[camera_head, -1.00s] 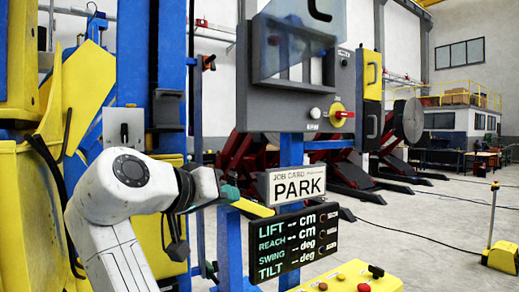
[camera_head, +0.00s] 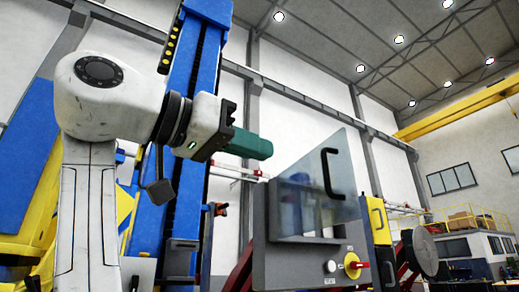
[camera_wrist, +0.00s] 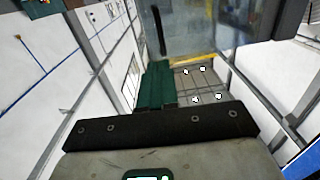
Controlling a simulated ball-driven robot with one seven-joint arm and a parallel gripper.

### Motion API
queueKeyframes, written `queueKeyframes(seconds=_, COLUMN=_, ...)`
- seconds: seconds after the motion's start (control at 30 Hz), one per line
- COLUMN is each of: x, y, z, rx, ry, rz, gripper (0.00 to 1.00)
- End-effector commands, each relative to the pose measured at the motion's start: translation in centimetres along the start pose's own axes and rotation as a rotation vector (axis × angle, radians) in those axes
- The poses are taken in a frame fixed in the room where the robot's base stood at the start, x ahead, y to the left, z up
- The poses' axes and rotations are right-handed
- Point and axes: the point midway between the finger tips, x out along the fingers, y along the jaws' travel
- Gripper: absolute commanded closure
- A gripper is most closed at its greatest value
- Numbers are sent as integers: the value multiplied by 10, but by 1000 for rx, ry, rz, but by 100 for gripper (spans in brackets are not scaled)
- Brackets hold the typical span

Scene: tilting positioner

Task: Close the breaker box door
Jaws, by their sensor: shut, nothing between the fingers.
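The breaker box (camera_head: 286,262) is a grey box with a white button and a red-and-yellow rotary switch (camera_head: 352,265) on its front. Its translucent door (camera_head: 300,205) stands open, angled out and rising above the box top. A black C-shaped handle (camera_head: 331,173) is on the door. My gripper (camera_head: 264,149) has green fingers, shut and empty, to the left of the door's upper part and apparently apart from it. In the wrist view the green fingers (camera_wrist: 156,72) point towards the translucent door (camera_wrist: 190,35) and its dark handle (camera_wrist: 158,30). The gap's depth is unclear.
A tall blue column (camera_head: 190,130) stands behind my arm. A yellow panel with a handle (camera_head: 378,222) is right of the box. The space above the door is open up to the ceiling.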

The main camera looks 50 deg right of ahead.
Motion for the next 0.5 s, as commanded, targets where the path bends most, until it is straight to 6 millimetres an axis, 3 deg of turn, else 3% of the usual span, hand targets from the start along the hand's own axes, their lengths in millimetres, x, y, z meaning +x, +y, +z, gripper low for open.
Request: queueKeyframes(seconds=0.5, x=96, y=-1, z=-2, rx=0, ry=-1, rz=0, gripper=100)
